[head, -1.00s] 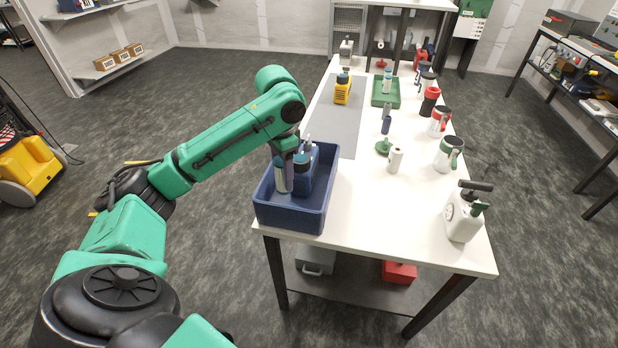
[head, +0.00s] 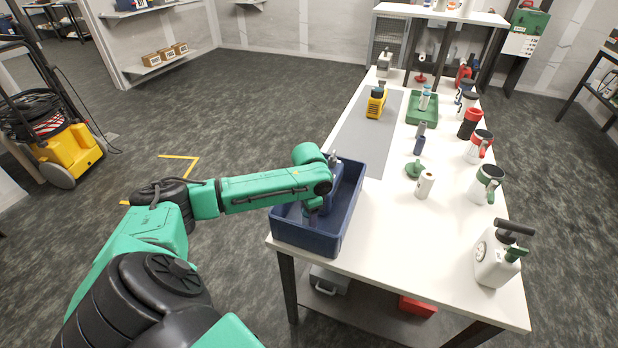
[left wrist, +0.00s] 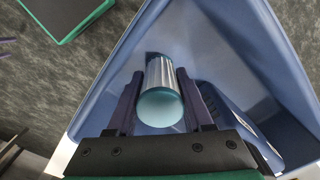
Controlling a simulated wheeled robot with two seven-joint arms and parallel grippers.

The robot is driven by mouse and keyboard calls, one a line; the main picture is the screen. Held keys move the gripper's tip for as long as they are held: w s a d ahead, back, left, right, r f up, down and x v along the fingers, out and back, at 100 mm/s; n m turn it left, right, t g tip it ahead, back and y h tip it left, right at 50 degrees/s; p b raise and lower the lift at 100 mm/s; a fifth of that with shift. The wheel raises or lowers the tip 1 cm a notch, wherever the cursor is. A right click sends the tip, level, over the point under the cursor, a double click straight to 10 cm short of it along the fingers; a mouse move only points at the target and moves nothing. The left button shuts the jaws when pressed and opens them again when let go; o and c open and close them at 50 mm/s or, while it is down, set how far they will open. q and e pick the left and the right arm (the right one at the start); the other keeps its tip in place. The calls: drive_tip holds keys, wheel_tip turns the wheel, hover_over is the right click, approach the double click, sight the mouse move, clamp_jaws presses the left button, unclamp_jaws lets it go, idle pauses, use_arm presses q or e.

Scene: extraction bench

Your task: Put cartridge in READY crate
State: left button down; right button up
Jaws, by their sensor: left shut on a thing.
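The blue crate (head: 301,240) stands at the near left corner of the white bench; no READY lettering is legible on it. My left gripper (head: 316,209) reaches down inside the crate. In the left wrist view, my left gripper (left wrist: 160,76) is shut on a cartridge (left wrist: 161,104), a silvery cylinder with a pale teal round end. The cartridge is inside the crate walls (left wrist: 232,40); whether it touches the floor I cannot tell. In the head view the arm and crate hide it. My right gripper is in neither view.
A darker blue box (left wrist: 228,108) sits in the crate beside the gripper. A green tray (head: 422,112), a white roll (head: 425,185), mugs and a white canister (head: 494,258) stand further right. The near bench middle is clear.

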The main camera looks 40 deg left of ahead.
use_arm(q)
drive_tip(key=shift+w+f, duration=0.1)
drive_tip(key=shift+f, duration=0.3)
drive_tip(key=shift+c, duration=1.5)
unclamp_jaws()
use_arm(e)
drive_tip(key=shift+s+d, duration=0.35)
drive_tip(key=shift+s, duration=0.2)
use_arm(q)
drive_tip(key=shift+r, duration=0.15)
wheel_tip(320, 180, up, 12)
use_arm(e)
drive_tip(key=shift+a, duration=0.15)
